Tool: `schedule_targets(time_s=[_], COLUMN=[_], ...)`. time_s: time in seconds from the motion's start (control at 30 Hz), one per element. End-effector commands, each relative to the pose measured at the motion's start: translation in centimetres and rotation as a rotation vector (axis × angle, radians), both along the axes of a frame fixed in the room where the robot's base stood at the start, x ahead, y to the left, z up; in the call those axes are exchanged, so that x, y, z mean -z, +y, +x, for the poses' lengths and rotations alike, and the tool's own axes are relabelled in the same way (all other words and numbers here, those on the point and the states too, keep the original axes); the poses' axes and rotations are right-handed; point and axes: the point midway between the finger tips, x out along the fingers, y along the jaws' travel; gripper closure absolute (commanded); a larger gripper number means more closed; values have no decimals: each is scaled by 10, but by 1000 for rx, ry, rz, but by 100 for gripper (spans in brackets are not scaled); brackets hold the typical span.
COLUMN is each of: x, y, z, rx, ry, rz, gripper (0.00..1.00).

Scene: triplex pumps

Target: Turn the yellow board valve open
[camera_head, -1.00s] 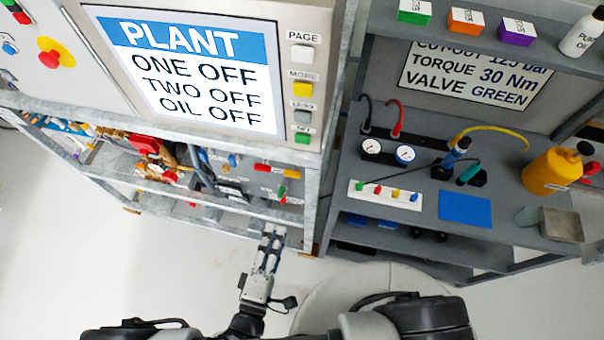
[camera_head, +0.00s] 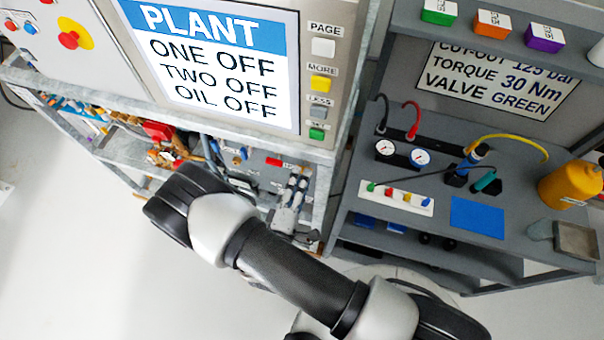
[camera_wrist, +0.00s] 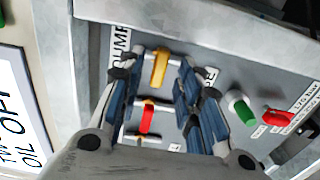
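The yellow board valve (camera_wrist: 160,67) is a short yellow lever on a grey panel, seen between my fingers in the wrist view. My gripper (camera_wrist: 158,88) is open, with one blue-grey finger on each side of the lever. I cannot tell whether either finger touches it. In the head view my gripper (camera_head: 296,186) is at the right end of the board under the screen, and the yellow lever cannot be made out there.
A red lever (camera_wrist: 147,118) lies just below the yellow one, also between the fingers. A green knob (camera_wrist: 240,107) and a red knob (camera_wrist: 278,117) sit to the right. The plant screen cabinet (camera_head: 318,150) overhangs the board. A grey shelf unit (camera_head: 400,235) stands right.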

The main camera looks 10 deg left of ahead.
Motion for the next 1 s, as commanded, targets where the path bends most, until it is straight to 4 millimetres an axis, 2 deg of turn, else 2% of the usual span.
schedule_targets(time_s=[0.2,0.53,1.0], x=[0,0,0], y=[-1,-1,-1], z=[20,22,22], rx=[1,-1,-1], ry=[-1,-1,-1], rz=[2,1,0], gripper=[68,68,99])
